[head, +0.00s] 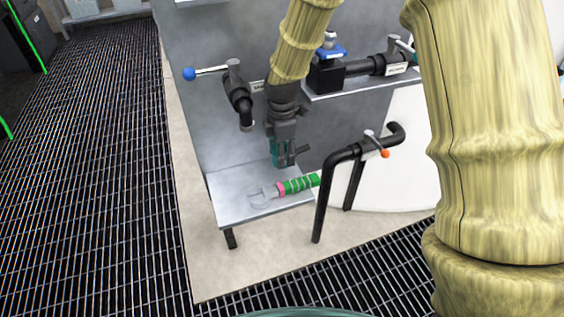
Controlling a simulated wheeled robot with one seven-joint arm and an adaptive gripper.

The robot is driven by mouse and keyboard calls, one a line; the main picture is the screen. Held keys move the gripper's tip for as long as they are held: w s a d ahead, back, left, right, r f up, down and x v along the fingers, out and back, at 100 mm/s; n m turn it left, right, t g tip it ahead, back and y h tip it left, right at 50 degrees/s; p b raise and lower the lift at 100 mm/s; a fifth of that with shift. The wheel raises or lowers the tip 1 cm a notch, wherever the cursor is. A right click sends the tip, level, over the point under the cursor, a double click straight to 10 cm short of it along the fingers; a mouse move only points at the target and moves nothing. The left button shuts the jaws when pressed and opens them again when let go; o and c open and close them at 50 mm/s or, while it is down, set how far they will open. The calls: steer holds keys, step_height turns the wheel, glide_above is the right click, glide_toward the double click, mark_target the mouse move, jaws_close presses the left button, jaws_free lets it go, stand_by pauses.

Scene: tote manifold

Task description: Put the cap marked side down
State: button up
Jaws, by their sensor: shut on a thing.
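A teal patch shows at the fingers. I cannot tell whether it is the cap or part of the gripper. No cap can be made out clearly elsewhere in view, and no mark on it can be seen. The fingertips appear above the shelf surface; I cannot tell the exact gap.
A black pipe stand (323,195) rises to the right. A blue-knobbed valve (190,74) and a blue-topped valve (330,51) flank my arm.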

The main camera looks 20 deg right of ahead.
steer(key=shift+f+b, duration=0.5)
steer(key=shift+f, duration=1.15)
steer(key=shift+f, duration=0.1)
steer(key=o, duration=1.1)
steer(key=shift+c, duration=0.2)
step_height(320, 180, up, 8)
steer(key=shift+f+p, duration=0.15)
steer(key=shift+p, duration=0.8)
steer(key=shift+s, duration=0.1)
